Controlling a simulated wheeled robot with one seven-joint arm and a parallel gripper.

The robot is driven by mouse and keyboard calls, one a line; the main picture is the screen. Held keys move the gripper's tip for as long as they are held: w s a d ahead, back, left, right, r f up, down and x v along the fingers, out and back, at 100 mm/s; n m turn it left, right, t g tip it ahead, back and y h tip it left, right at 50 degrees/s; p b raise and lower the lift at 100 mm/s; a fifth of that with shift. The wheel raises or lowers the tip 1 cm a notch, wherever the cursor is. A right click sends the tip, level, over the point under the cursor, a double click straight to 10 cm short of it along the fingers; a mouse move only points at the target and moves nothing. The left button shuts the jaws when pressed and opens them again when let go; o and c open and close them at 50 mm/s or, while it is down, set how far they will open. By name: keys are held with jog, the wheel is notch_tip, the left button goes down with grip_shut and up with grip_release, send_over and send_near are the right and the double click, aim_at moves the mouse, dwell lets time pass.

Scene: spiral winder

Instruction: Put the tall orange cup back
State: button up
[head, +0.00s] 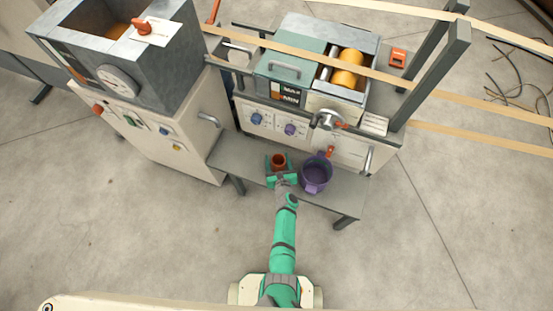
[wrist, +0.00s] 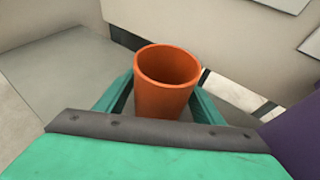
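The tall orange cup (head: 279,161) is upright at the grey bench, in front of the machine. In the wrist view the orange cup (wrist: 166,82) stands between the two green fingers, its open rim facing up; I see nothing inside it. My gripper (head: 280,172) reaches in from the front with one finger on each side of the cup. In the wrist view my gripper (wrist: 165,95) has its fingers close along the cup's sides. The cup hides their inner faces, so I cannot tell whether they press on it. The cup's base is hidden.
A purple pot (head: 316,174) stands on the grey bench (head: 342,197) just right of my gripper. The machine front with blue knobs (head: 290,129) rises behind. A cream cabinet (head: 165,135) stands left. A red-handled tap (head: 329,152) juts above the pot. The bench's left end is clear.

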jog(key=shift+r, duration=0.2)
jog(key=shift+s+d, duration=0.15)
jog(key=shift+s, duration=0.05)
jog(key=v, duration=1.1)
jog(key=shift+s+r, duration=0.15)
jog(key=shift+s, duration=0.2)
jog(key=s+d+r+n+h, duration=0.1)
jog(key=s+d+r+n, duration=0.3)
jog(key=s+n, duration=0.45)
jog(key=s+d+r+n+h, duration=0.1)
jog(key=s+r+n, duration=0.6)
jog(key=s+n, duration=0.15)
jog(key=s+a+r+n, duration=0.1)
jog(key=s+r+n, duration=0.2)
jog(key=r+n, duration=0.2)
jog(key=s+a+r+n+t, duration=0.1)
jog(key=s+r+n, duration=0.3)
jog(key=r, duration=0.7)
jog(key=s+a+r+n+t, duration=0.1)
jog(key=s+a+r+n, duration=0.2)
jog(key=r+n, duration=0.4)
jog(key=shift+s+a+r+n+h, duration=0.3)
jog(key=shift+s+r+h, duration=0.15)
jog(key=shift+r, duration=0.35)
